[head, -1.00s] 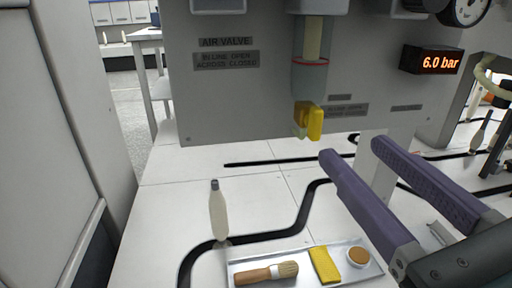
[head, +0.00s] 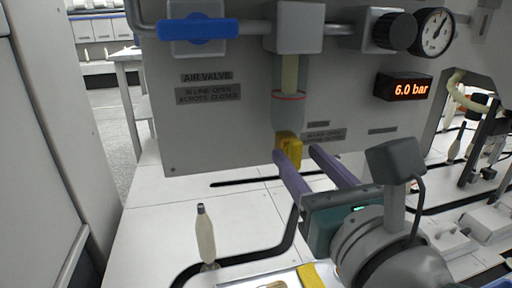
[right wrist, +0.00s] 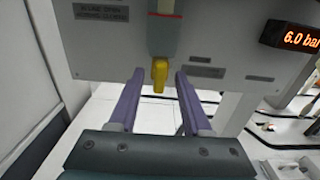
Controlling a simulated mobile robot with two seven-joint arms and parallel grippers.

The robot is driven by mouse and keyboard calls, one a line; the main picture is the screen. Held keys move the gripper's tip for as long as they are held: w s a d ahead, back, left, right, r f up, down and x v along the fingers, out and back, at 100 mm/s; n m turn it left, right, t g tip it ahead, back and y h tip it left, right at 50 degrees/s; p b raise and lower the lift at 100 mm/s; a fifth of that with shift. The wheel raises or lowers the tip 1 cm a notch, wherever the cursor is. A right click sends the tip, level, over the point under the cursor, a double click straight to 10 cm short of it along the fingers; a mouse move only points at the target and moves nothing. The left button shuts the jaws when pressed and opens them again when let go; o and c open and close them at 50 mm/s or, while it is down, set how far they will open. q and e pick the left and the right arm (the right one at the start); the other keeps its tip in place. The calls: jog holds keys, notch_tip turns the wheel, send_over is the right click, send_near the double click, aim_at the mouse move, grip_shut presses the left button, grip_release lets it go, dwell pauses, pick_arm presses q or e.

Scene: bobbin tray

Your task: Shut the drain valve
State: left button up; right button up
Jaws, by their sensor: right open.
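The yellow drain valve (head: 288,147) sits under the clear filter bowl (head: 288,112) on the grey panel. In the right wrist view its yellow handle (right wrist: 159,76) hangs straight down, in line with the bowl. My right gripper (head: 299,153) is open, with its two purple fingers pointing at the panel. In the head view the left fingertip overlaps the lower part of the valve. In the right wrist view the handle shows between the fingertips, and neither finger visibly touches it. My left gripper is not in view.
A blue air valve handle (head: 198,28) lies along the pipe above. A gauge (head: 433,32) and a 6.0 bar display (head: 403,88) are at the right. A pale bottle-shaped bobbin (head: 205,238) stands on the white table, with a tray (head: 238,283) at the bottom edge.

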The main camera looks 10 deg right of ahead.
grip_shut()
dwell(0.3)
dwell(0.3)
